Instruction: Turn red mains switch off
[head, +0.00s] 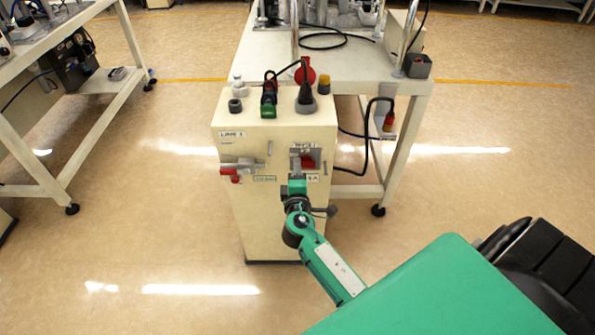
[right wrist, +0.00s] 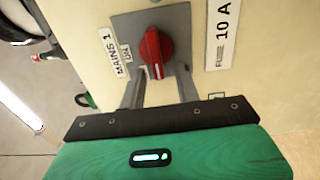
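The red mains switch (right wrist: 153,47) is a rotary knob on a grey plate on the front of the cream cabinet (head: 261,215). Beside it is a label (right wrist: 124,58) reading MAINS 1 and ON. In the head view the switch (head: 309,162) shows at the cabinet's upper right, partly covered by my gripper. My right gripper (right wrist: 163,76) is open and empty. Its two grey fingers point at the plate, one on each side of the knob's lower end; whether they touch it I cannot tell. My left gripper is not in view.
A red-handled lever (head: 230,171) is on the cabinet's left front. A white table (head: 345,70) stands behind.

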